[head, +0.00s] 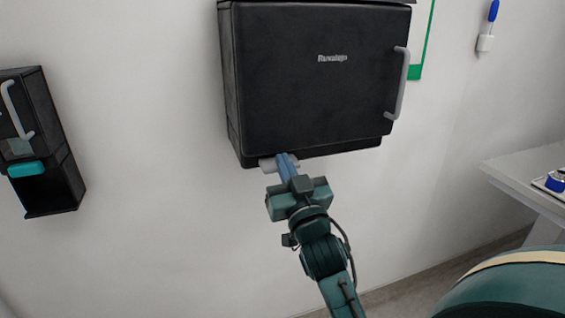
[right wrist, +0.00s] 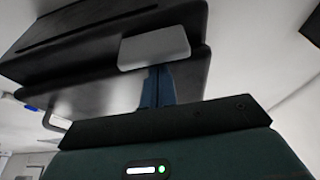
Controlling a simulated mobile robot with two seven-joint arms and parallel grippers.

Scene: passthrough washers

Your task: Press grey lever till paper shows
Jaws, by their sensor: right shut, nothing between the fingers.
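A black wall dispenser (head: 315,75) hangs in the upper middle of the head view, with a light grey handle on its right side. The grey lever (head: 268,164) sticks out under its lower left edge. In the right wrist view the lever (right wrist: 154,47) is a flat grey paddle below the dark dispenser body (right wrist: 90,45). My right gripper (head: 286,160) is shut and empty, its blue fingers at the lever and partly covering it. In the wrist view the fingertips (right wrist: 157,72) meet the lever's lower edge; contact looks likely. I see no paper. My left gripper is not in view.
A smaller black dispenser (head: 52,180) with a teal lever (head: 26,169) hangs at the left. A white table (head: 530,170) stands at the right. A blue-handled brush (head: 492,12) is on the wall at top right.

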